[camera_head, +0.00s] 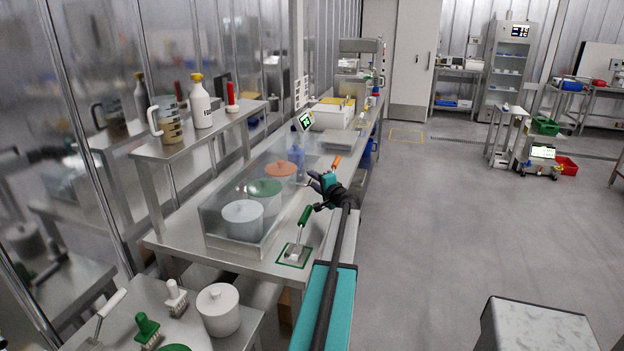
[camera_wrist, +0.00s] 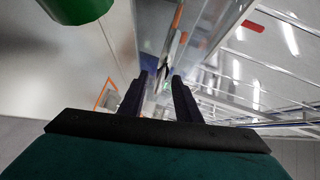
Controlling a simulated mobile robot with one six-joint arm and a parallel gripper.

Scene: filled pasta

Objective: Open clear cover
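The clear cover (camera_head: 222,212) is a see-through box on the steel bench at the left in the head view. Three lidded pots show through it: a white one (camera_head: 242,220), a green-topped one (camera_head: 264,194) and an orange-topped one (camera_head: 280,172). The cover looks closed around them. My gripper (camera_head: 316,179) is in the air at the cover's right side, near its far half. I cannot tell whether it touches the cover. In the wrist view my gripper's two dark fingers (camera_wrist: 158,80) stand apart with nothing visible held between them.
A green-handled scraper (camera_head: 304,217) stands on a green-edged mat to the right of the cover. An orange-handled tool (camera_head: 335,163) lies farther back. A shelf (camera_head: 190,137) with bottles and a jug runs behind the cover.

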